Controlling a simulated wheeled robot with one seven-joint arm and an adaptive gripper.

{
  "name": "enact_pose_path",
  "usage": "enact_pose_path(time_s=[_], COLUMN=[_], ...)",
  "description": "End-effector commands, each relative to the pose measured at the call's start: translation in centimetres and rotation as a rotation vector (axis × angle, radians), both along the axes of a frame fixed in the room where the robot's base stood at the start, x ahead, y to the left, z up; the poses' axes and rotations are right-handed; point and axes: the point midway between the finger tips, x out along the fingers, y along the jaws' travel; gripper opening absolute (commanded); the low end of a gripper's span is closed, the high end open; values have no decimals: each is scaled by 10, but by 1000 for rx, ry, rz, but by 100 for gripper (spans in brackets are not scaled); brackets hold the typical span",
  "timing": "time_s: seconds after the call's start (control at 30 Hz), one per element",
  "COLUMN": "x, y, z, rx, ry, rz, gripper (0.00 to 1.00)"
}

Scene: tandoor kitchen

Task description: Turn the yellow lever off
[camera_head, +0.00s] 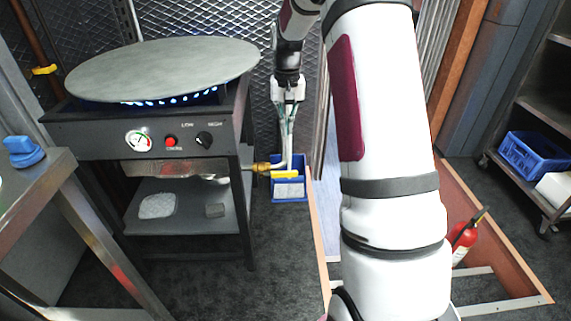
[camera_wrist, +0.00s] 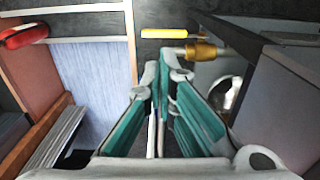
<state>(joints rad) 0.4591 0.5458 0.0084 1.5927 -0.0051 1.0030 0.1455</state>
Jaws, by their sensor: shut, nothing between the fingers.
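The yellow lever (camera_head: 284,174) is a short bar by a brass valve (camera_head: 262,167) at the right side of the stove. It lies roughly horizontal, just below my gripper (camera_head: 284,160), whose fingers point down.
The stove (camera_head: 90,131) carries a round griddle (camera_head: 165,68) above blue flames. A blue bin (camera_head: 290,194) stands behind the lever. Another yellow handle (camera_head: 44,70) sits on a pipe at left. A red extinguisher (camera_head: 463,236) stands at right. Dark floor lies clear in front.

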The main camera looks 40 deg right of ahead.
Motion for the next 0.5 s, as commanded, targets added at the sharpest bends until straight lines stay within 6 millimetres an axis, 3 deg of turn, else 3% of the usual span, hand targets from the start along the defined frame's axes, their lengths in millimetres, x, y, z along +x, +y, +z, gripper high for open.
enact_pose_path(time_s=[0.17,0.5], x=[0,-1], y=[0,0], z=[-11,-74], rx=[1,2], ry=[2,3], rz=[0,0], gripper=[0,0])
